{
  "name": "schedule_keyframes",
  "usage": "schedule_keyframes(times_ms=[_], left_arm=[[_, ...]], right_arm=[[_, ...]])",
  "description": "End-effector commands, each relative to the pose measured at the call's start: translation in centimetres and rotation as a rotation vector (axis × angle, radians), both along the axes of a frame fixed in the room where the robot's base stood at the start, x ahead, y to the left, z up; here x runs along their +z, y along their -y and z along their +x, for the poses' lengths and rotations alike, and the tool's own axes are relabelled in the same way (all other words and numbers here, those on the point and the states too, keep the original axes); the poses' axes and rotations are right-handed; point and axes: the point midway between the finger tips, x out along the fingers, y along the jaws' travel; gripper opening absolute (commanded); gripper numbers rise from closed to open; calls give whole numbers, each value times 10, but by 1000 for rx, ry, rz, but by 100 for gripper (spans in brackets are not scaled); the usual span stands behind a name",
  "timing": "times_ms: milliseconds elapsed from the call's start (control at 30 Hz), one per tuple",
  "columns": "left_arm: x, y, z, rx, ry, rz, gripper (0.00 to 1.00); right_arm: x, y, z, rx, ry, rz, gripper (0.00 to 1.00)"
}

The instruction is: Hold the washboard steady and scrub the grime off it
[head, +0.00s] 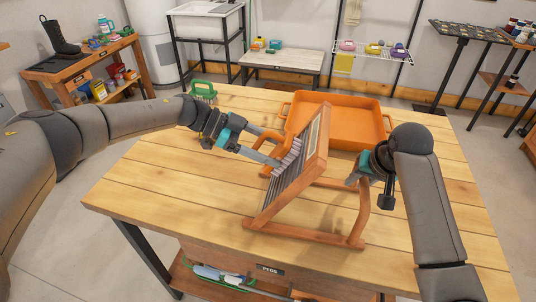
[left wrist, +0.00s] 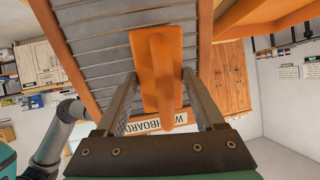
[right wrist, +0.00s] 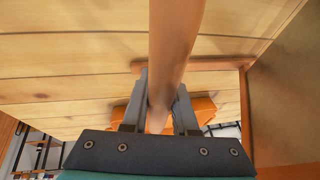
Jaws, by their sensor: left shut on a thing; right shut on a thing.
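The washboard (head: 318,160) stands tilted on its wooden stand in the middle of the workbench. Its grey ribbed face (left wrist: 105,52) turns toward the left; I make out no clear grime on the visible ribs. My left gripper (head: 268,156) is shut on the orange handle of a scrub brush (left wrist: 163,70). The brush's pale bristles (head: 289,158) are at the ribbed face; the wrist view hides whether they press on it. My right gripper (head: 359,176) is shut on a wooden post of the stand (right wrist: 174,45), behind the board on the right.
An empty-looking orange tray (head: 350,116) lies behind the board on the workbench (head: 150,188). A green-handled item (head: 203,90) lies at the bench's far left corner. The bench's left front is clear. Side tables and racks stand beyond.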

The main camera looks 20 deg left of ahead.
Motion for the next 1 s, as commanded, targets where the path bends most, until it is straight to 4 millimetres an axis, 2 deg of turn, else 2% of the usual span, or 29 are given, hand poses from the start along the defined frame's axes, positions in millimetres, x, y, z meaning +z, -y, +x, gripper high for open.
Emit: schedule_keyframes(times_ms=[33,200,433,1000], left_arm=[[0,2,5,-1,1,-1,26],[0,1,15,-1,1,-2,26],[5,3,16,-3,0,-3,26],[3,7,-25,-5,-2,-3,26]], right_arm=[[-6,-2,-4,5,-18,0,0],[-6,-2,-4,5,-18,0,0],[-6,-2,-4,5,-18,-1,0],[-6,-2,-4,5,-17,0,0]])
